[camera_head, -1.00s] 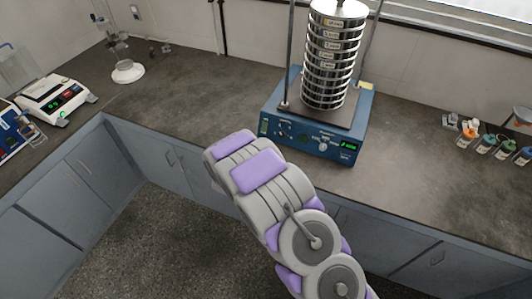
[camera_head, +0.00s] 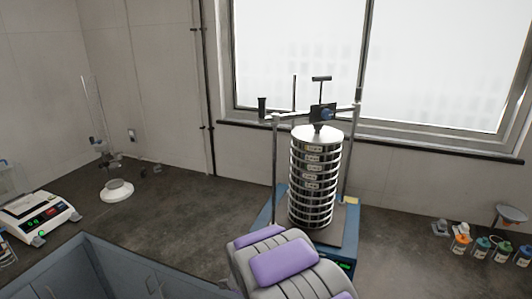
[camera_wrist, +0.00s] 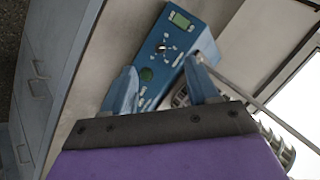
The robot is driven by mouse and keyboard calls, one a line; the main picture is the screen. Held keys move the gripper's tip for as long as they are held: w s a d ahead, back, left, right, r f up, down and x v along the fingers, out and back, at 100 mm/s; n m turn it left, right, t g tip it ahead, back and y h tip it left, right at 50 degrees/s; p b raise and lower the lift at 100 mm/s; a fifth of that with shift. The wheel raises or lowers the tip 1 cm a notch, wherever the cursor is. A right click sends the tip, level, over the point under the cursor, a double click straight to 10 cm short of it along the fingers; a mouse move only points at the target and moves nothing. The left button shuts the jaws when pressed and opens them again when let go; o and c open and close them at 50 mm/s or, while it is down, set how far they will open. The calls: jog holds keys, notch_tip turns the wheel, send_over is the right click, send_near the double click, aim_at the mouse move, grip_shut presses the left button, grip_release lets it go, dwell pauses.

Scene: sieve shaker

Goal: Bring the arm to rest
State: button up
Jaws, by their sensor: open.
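My arm, grey with purple pads, rises from the bottom of the head view in front of the sieve shaker; my gripper is hidden there. In the wrist view my gripper (camera_wrist: 162,92) has its two blue fingers apart with nothing between them. The sieve shaker's blue base (camera_wrist: 165,50) with its control panel shows beyond the fingers. In the head view the shaker has a tall stack of metal sieves (camera_head: 313,180), upright between two posts under a crossbar with a clamp (camera_head: 322,112). My arm covers part of the base's front.
Several small coloured bottles (camera_head: 461,243) stand at the right. A window (camera_head: 300,60) is behind. The bench left of the shaker is clear.

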jog(key=s+d+r+n+g+y, duration=0.1)
jog(key=s+d+r+n+g, duration=0.3)
jog(key=s, duration=0.5)
jog(key=s+d+r+n+g+y, duration=0.1)
jog(key=s+d+r+n, duration=0.15)
jog(key=s+r, duration=0.5)
jog(key=s+d+r+n+g+h, duration=0.1)
jog(key=s+d, duration=0.4)
jog(key=s, duration=0.9)
jog(key=s+d+r+n+g+h+b, duration=0.1)
jog(key=s+d+n+g, duration=0.3)
jog(key=s, duration=1.1)
jog(key=shift+d+r+g, duration=0.4)
jog(key=shift+d+r, duration=0.25)
jog(key=shift+d, duration=0.5)
jog(key=shift+n, duration=0.25)
jog(key=shift+c, duration=0.4)
